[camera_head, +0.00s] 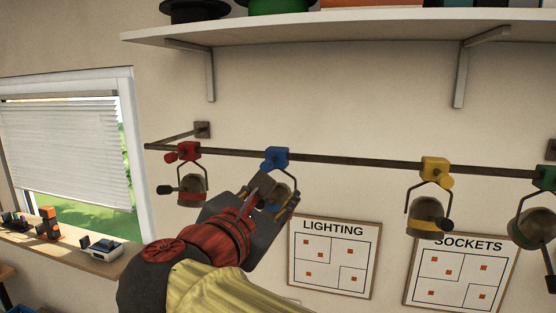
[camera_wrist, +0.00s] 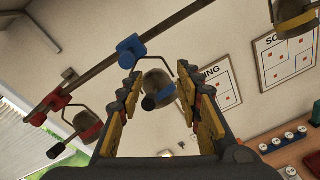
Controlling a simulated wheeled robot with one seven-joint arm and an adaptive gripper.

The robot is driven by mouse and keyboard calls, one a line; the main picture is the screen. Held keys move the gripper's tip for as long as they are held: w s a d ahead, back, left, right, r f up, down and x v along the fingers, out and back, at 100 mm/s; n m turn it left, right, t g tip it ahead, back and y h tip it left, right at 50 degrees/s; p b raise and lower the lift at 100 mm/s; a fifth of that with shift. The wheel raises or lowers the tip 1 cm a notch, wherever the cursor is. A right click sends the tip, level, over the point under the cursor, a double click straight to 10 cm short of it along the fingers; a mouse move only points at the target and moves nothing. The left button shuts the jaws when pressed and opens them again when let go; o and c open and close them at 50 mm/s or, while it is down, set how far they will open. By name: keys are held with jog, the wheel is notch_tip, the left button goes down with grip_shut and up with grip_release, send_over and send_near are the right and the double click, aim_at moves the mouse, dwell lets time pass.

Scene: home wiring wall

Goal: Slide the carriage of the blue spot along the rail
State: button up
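The blue carriage (camera_head: 277,158) sits on the dark rail (camera_head: 350,162), left of the middle; it also shows in the wrist view (camera_wrist: 130,47). The blue spot's lamp (camera_wrist: 158,82) hangs below it on a thin bracket, with a black handle. My gripper (camera_head: 277,194) is just below the blue carriage and partly hides the lamp in the head view. In the wrist view my gripper (camera_wrist: 157,78) is open, its fingers apart, and the lamp shows between them with gaps at both sides. Whether the lamp is actually within the fingers' depth is unclear.
A red carriage (camera_head: 187,151) is to the left on the rail, near its wall bracket (camera_head: 202,130). A yellow carriage (camera_head: 434,170) and a green one (camera_head: 545,178) are to the right. Bare rail lies between blue and yellow. A shelf (camera_head: 300,30) is above; framed panels hang below.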

aim_at(264, 169)
jog(key=a+r+n+t, duration=0.1)
jog(key=a+r, duration=0.1)
jog(key=a, duration=0.2)
jog(key=shift+n, duration=0.3)
jog(key=x, duration=0.2)
jog(key=p+x, duration=0.1)
jog(key=x, duration=0.5)
jog(key=shift+r+p, duration=0.3)
jog(key=shift+p, duration=0.05)
jog(key=shift+c, duration=1.3)
grip_shut()
